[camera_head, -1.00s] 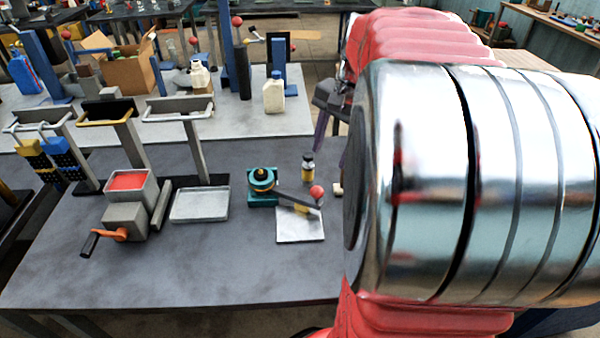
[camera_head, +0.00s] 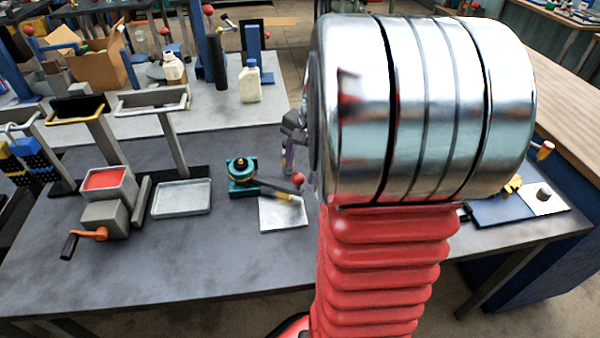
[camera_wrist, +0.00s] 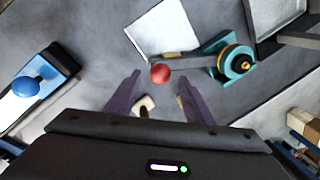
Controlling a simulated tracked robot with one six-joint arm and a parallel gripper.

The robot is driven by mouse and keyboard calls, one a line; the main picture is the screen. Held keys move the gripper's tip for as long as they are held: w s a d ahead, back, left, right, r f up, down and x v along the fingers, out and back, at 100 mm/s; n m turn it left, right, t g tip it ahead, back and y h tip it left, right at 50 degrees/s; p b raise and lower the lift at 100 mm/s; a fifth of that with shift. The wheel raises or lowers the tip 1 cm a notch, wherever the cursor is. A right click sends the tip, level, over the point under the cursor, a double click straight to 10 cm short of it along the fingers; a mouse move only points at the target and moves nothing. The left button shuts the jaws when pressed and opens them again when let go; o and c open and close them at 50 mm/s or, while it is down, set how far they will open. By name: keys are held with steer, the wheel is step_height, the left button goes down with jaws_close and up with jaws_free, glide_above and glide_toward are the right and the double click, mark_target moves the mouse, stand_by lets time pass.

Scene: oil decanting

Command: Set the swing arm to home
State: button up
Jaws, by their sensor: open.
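The swing arm (camera_head: 271,187) is a dark lever on a teal base (camera_head: 242,185) with a black and yellow pivot. A red ball (camera_head: 298,179) caps its free end. In the wrist view, the red ball (camera_wrist: 160,73) is just beyond my open gripper (camera_wrist: 158,84), roughly between its purple fingers. The lever (camera_wrist: 185,57) runs right from the ball to the teal base (camera_wrist: 232,65). In the head view, one purple finger (camera_head: 289,157) shows just above the ball; my arm hides the rest. I see no contact.
A white plate (camera_head: 284,216) lies beneath the lever's outer end. A small pale block (camera_wrist: 146,103) is between my fingers in the wrist view. A shallow metal tray (camera_head: 181,199) and a grey box with an orange crank (camera_head: 104,215) stand left.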

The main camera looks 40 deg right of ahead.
steer(key=shift+w+a+f, duration=0.1)
steer(key=shift+w+f, duration=0.05)
steer(key=shift+f, duration=0.45)
steer(key=shift+w+f, duration=0.1)
steer(key=shift+f, duration=0.5)
steer(key=shift+c, duration=0.2)
jaws_close()
